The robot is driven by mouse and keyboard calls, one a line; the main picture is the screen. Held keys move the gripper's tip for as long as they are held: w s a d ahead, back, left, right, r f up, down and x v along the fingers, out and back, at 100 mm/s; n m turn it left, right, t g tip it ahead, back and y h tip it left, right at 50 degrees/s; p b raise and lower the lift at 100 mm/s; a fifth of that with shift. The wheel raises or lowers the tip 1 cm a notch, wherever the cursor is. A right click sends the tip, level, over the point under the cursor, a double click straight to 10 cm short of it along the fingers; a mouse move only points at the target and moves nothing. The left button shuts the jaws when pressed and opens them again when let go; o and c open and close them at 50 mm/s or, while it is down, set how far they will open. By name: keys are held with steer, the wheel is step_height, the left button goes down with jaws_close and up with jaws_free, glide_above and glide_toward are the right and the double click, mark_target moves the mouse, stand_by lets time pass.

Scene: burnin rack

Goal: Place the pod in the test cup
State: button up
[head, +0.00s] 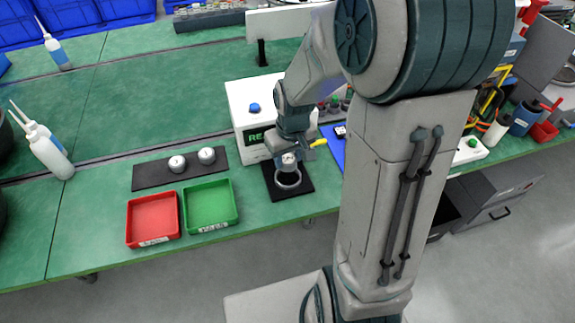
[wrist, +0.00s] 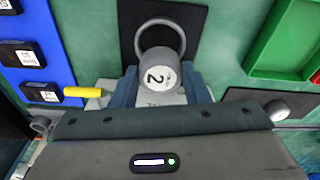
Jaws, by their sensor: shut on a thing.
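The pod (wrist: 157,76) is a grey cylinder with a white top marked "2". My gripper (wrist: 160,88) is shut on it, with a finger on each side in the wrist view. The pod also shows in the head view (head: 289,158) under my gripper (head: 290,152). The test cup (wrist: 160,22) is a grey ring on a black mat. In the wrist view the pod overlaps the cup's near edge and hides part of it. In the head view the cup (head: 289,187) shows just below the pod, which looks above and behind it. The exact gap cannot be told.
A white box (head: 239,97) with a blue button stands behind the cup. Two other pods (head: 177,163) (head: 207,155) sit on a dark strip (head: 150,177) at left. A red tray (head: 153,238) and a green tray (head: 230,217) lie at the front edge. A blue panel (wrist: 60,55) lies beside the mat.

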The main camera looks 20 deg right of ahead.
mark_target(289, 161)
step_height(289, 161, down, 4)
steer(key=shift+f, duration=0.1)
stand_by(0.4)
steer(key=shift+f+b, duration=0.55)
steer(key=shift+f, duration=0.05)
steer(key=o, duration=1)
steer(key=shift+r, duration=0.2)
